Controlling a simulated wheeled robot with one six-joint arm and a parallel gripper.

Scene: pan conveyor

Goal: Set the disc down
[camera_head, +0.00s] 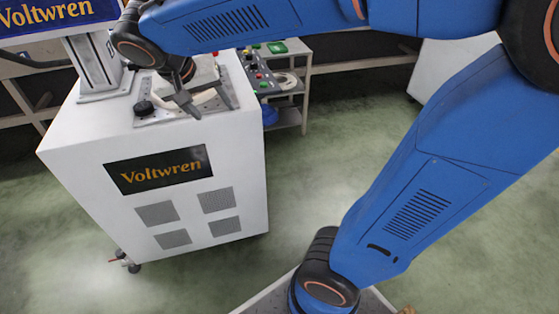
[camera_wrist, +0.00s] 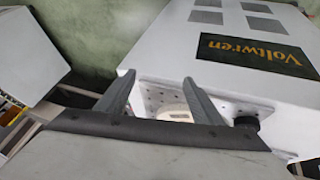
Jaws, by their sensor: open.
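A pale cream disc (camera_head: 206,96) shows partly behind my gripper in the head view. It is at the perforated metal plate (camera_head: 150,122) on top of the white Voltwren cabinet (camera_head: 85,130). My gripper (camera_head: 212,108) is open, its two dark fingers apart over the plate. In the wrist view my gripper (camera_wrist: 158,80) has its fingers spread, with a pale part of the disc (camera_wrist: 172,110) visible between them near the plate. Much of the disc is hidden by the gripper, and I cannot tell whether the fingers touch it.
A black knob (camera_head: 144,107) stands on the plate's left corner. A grey post (camera_head: 96,65) rises at the cabinet's back left. A control box with coloured buttons (camera_head: 262,78) and a shelf (camera_head: 290,115) are to the right. The green floor (camera_head: 320,190) in front is clear.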

